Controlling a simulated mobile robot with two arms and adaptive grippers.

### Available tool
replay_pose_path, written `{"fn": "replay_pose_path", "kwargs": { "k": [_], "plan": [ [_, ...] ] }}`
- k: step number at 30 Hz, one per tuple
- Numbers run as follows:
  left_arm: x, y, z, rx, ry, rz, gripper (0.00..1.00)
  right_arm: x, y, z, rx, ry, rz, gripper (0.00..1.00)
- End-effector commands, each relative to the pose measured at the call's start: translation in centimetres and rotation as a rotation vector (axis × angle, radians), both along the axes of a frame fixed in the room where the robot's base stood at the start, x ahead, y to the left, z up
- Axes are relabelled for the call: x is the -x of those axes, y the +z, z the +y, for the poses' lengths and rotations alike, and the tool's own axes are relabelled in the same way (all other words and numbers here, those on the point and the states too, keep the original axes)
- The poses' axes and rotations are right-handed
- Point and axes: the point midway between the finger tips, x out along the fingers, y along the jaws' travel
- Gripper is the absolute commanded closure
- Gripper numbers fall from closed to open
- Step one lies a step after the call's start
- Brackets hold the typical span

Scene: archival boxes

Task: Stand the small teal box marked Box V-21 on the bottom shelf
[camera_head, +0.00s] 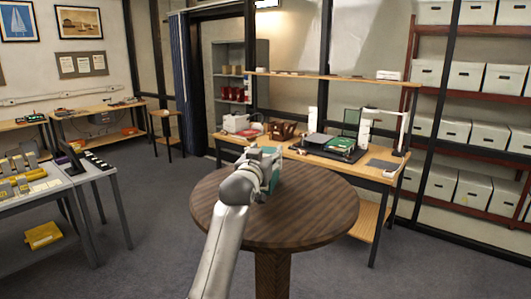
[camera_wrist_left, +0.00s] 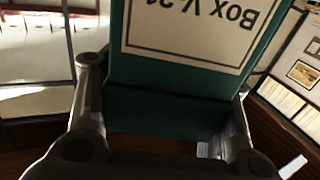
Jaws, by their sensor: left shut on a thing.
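The small teal box (camera_wrist_left: 165,110) fills the middle of the left wrist view, between the two fingers. Its white label reads "Box V-21", upside down and partly cut off. My left gripper (camera_head: 268,160) is shut on this box over the round wooden table (camera_head: 310,215). In the head view only part of the teal box (camera_head: 275,178) shows beside the gripper; whether it touches the table is hidden. The bottom shelf cannot be told for certain; a red rack (camera_head: 466,126) at the right has several shelves. My right gripper is not in view.
White archival boxes (camera_head: 466,76) fill much of the red rack. A workbench (camera_head: 340,165) with a green item and lamp stands behind the round table. A grey table (camera_head: 100,172) with yellow items is at the left. Open floor (camera_head: 150,230) lies between.

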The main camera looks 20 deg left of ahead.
Motion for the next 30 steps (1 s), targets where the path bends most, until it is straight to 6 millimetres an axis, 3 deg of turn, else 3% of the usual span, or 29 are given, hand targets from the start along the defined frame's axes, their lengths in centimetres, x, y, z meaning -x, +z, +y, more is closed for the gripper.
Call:
{"fn": "replay_pose_path", "kwargs": {
  "k": [7,8,14,25,30],
  "plan": [
    [0.0,-0.1,0.0,0.000,0.000,-0.003,0.78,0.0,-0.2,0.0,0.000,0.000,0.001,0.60],
    [0.0,-0.3,0.0,0.000,0.000,0.000,0.42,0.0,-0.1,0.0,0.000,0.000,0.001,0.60],
    [0.0,-0.2,0.0,0.000,0.000,0.001,0.18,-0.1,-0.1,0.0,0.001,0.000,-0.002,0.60],
    [0.0,0.1,0.0,0.000,0.000,0.000,0.18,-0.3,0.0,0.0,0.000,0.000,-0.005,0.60],
    [1.2,-0.1,-0.1,0.000,0.000,-0.001,0.18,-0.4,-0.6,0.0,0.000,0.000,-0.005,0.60]
  ]
}}
